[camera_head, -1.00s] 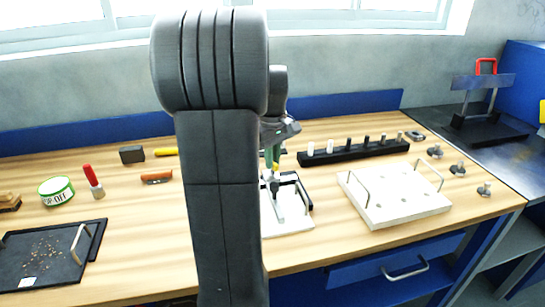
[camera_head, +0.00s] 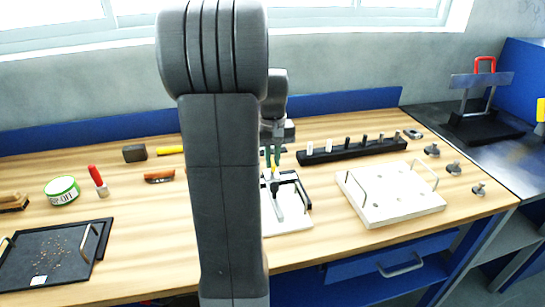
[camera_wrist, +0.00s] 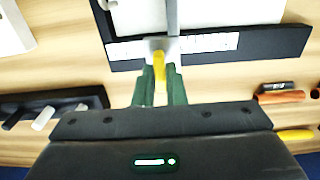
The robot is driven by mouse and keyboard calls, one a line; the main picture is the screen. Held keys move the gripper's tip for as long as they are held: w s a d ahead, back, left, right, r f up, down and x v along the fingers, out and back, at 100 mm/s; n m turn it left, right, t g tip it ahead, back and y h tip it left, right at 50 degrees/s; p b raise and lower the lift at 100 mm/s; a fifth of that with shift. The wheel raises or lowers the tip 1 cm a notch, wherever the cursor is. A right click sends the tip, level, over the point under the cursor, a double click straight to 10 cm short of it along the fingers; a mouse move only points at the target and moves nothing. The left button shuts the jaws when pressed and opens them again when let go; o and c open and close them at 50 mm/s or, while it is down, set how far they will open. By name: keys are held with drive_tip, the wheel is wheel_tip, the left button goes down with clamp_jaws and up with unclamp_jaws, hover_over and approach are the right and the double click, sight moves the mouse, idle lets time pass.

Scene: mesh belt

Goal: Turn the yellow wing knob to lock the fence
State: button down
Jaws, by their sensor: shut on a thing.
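The yellow wing knob (camera_wrist: 159,62) stands between my green fingers in the wrist view. My gripper (camera_wrist: 160,78) is shut on it, one finger on each side. The knob sits on a grey block over the black fence (camera_wrist: 262,45), which carries a white scale strip. A grey bar (camera_wrist: 172,14) runs away from the block. In the head view my gripper (camera_head: 272,157) points down over the back of the white-based fixture (camera_head: 295,224). My arm hides the fixture's left side there. I cannot tell the knob's exact angle.
A black rack of pegs (camera_head: 345,150) stands just behind and right of the fixture. A white board with two handles (camera_head: 400,208) lies to the right. A red-handled brush (camera_head: 98,180), green-white tape roll (camera_head: 62,190) and black tray (camera_head: 28,272) are left.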

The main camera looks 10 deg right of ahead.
sight(273, 162)
drive_tip(key=c, duration=1.5)
unclamp_jaws()
wheel_tip(273, 162, up, 14)
drive_tip(key=shift+f+p, duration=0.1)
drive_tip(key=shift+p, duration=0.4)
wheel_tip(273, 162, down, 14)
drive_tip(key=shift+b, duration=0.6)
